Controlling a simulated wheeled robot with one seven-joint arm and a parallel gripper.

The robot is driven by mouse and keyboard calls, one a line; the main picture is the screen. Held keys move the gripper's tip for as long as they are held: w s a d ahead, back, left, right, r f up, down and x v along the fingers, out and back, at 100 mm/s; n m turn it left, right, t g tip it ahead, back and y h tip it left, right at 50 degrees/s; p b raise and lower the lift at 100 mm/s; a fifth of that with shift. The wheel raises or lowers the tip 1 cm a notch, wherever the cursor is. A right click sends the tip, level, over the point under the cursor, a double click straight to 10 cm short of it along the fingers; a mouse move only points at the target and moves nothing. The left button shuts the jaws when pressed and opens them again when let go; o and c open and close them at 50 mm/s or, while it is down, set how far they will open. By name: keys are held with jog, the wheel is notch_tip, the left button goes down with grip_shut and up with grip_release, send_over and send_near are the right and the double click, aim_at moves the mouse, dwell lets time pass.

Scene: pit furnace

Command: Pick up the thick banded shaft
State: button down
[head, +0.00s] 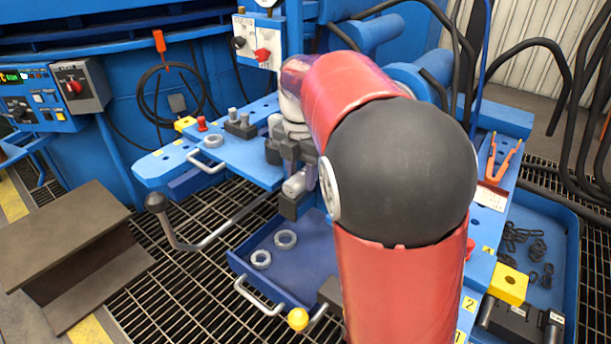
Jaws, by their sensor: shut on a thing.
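My gripper (298,168) is at the middle of the head view, over the front edge of the blue bench and partly hidden by my red and black arm. It is shut on a stubby grey piece with a dark lower end, which I take to be the thick banded shaft (297,184). The shaft hangs below the jaws, over the area between the blue bench and the blue tray. Its upper part is hidden by the jaws, and I cannot make out its bands clearly.
A blue bench (229,150) holds a dark block with small grey pins (240,125). A blue tray (290,262) with two grey rings sits below. A bent lever (175,232) and steel beam (75,250) are left. Orange tongs (502,160) lie right.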

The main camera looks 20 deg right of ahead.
aim_at(301, 174)
jog(key=shift+r, duration=0.15)
notch_tip(301, 174, up, 20)
jog(key=p, duration=0.4)
jog(key=shift+p, duration=0.3)
jog(key=shift+f, duration=0.2)
